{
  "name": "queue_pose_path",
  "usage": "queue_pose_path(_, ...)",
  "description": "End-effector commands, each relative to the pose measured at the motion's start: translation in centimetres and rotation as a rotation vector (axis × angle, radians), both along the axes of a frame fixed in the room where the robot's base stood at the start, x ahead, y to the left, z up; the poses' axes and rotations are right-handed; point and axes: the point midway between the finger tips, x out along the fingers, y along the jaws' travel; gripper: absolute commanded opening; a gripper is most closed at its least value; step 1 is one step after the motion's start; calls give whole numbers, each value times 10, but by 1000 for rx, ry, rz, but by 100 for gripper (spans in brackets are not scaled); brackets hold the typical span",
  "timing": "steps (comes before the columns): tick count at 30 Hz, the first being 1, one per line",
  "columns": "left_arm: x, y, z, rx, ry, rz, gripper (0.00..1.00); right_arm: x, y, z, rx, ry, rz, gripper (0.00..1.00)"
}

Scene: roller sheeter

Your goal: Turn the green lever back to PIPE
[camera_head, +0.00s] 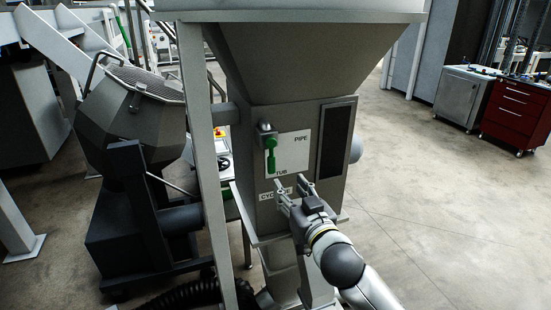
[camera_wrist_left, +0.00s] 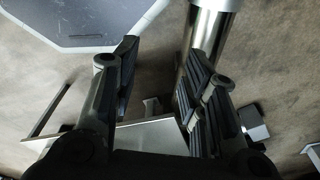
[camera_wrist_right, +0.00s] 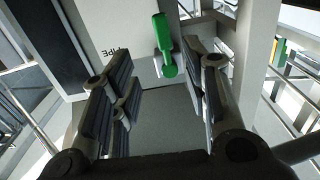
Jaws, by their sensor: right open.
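The green lever (camera_head: 270,155) is on the front of the grey machine, at the left side of a white plate (camera_head: 292,152). The plate is marked PIPE at its upper right and TUB at its bottom. The lever hangs straight down from its pivot, its handle end near TUB. My right gripper (camera_head: 291,184) is open and empty, below the plate. In the right wrist view the lever (camera_wrist_right: 162,38) shows beyond and between the open fingers (camera_wrist_right: 160,85), not touching them. My left gripper (camera_wrist_left: 158,75) shows only in its wrist view, open and empty.
A dark vertical panel (camera_head: 335,140) is right of the plate. A grey upright post (camera_head: 195,150) stands close on the left. A label starting CYC (camera_head: 268,195) is beside the right fingers. A red drawer cabinet (camera_head: 517,112) stands far right, with open floor before it.

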Motion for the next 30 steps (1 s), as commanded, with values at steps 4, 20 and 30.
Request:
queue_pose_path(4,-3,3,5,4,5,-1,40,10,4,5,2,-4,2,42)
queue_pose_path(20,-11,15,31,19,18,4,40,81,27,5,1,-4,1,42)
queue_pose_path(30,-11,13,36,17,18,4,40,101,34,2,2,-4,2,42)
